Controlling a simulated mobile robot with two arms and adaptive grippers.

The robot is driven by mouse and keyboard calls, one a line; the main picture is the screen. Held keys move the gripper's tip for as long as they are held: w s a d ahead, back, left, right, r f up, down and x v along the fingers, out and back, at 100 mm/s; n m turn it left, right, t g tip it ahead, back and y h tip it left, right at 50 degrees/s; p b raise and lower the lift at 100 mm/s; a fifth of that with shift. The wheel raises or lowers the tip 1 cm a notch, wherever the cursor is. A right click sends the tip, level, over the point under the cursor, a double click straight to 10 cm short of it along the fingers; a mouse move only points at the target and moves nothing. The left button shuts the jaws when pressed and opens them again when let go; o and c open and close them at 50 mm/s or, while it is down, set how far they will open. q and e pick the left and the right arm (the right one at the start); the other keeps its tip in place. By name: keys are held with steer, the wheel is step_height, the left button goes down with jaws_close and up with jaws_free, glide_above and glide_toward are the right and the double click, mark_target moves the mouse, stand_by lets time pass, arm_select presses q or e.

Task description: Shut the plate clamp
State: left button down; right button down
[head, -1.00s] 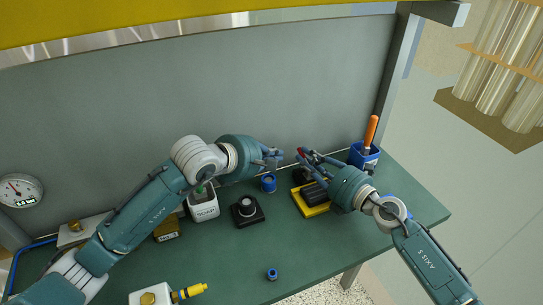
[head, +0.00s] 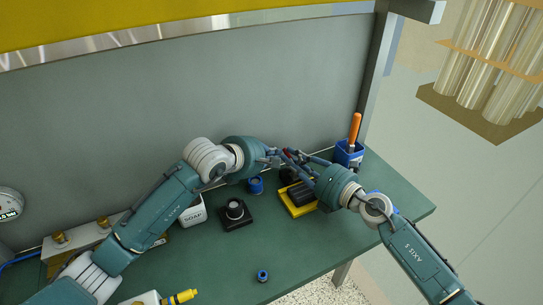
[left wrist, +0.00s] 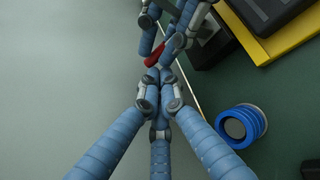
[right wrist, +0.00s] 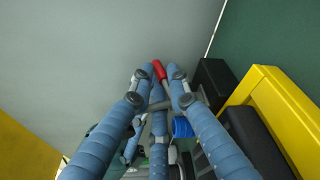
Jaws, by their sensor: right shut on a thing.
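The plate clamp shows a red-tipped lever (right wrist: 159,70) and, beside the yellow plate (right wrist: 285,110), a black block (right wrist: 213,80) that looks like its base. The red tip also shows in the left wrist view (left wrist: 155,55). My right gripper (head: 303,156) is shut around the grey bar of the lever, just below the red tip. My left gripper (head: 276,156) is close to the left of it; its fingertips (left wrist: 158,74) come together beside the red tip, and I cannot tell whether they touch it. The fingers hide much of the lever.
A blue ring-shaped part (head: 255,186), a black fixture (head: 236,214) and a soap container (head: 193,213) stand left of the clamp. A blue cup (head: 348,153) with an orange-handled tool is at the right. A small blue part (head: 263,275) lies near the front edge. A grey wall is close behind.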

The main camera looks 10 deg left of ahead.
arm_select(q)
steer(key=shift+d, duration=0.1)
arm_select(e)
steer(key=c, duration=1.7)
jaws_free()
steer(key=shift+f, duration=0.1)
steer(key=shift+c, duration=0.2)
